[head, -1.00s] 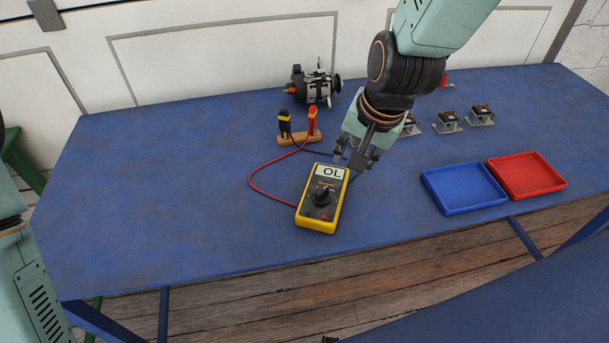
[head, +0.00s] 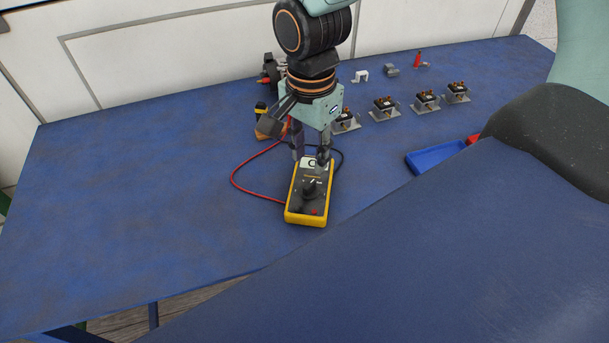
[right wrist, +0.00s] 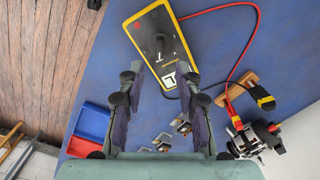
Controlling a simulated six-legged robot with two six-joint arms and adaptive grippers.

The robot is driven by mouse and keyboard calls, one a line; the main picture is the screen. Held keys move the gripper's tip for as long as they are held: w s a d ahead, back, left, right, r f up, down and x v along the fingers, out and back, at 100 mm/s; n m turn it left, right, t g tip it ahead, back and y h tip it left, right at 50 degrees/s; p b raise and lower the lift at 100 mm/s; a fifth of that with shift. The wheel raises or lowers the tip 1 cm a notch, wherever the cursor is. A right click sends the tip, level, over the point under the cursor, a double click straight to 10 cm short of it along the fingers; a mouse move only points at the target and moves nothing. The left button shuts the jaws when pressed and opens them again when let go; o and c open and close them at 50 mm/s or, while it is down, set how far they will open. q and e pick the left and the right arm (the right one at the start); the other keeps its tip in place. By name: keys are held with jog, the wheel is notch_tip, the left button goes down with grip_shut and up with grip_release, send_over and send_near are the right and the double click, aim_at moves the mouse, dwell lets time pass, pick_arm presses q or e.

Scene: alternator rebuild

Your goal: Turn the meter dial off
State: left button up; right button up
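The yellow meter (head: 292,214) with a dark face lies on the blue table. Its black dial (head: 311,187) is in the middle of the face, and the dial also shows in the right wrist view (right wrist: 160,43). My right gripper (head: 311,157) points down over the display end of the meter, partly hiding the display. In the right wrist view its two fingers (right wrist: 163,80) are apart with nothing between them, and the dial lies beyond the tips. I cannot tell whether a fingertip touches the meter. My left gripper is not in view.
A red lead (head: 236,178) loops left of the meter. A wooden probe block (right wrist: 243,88) and alternator (right wrist: 252,138) stand behind it. Several small units (head: 384,106) line the back. A blue tray (head: 432,159) is partly hidden at right. The table's left side is clear.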

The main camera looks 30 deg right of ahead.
aim_at(309, 184)
jog(key=f+b, duration=0.1)
jog(key=f, duration=0.6)
jog(key=shift+a, duration=0.2)
jog(key=shift+d+f, duration=0.15)
jog(key=shift+f, duration=0.05)
jog(key=shift+s+d+f, duration=0.1)
jog(key=shift+d, duration=0.15)
jog(key=shift+a, duration=0.35)
jog(key=c, duration=0.4)
jog(key=shift+d, duration=0.25)
grip_shut()
jog(key=shift+a, duration=0.1)
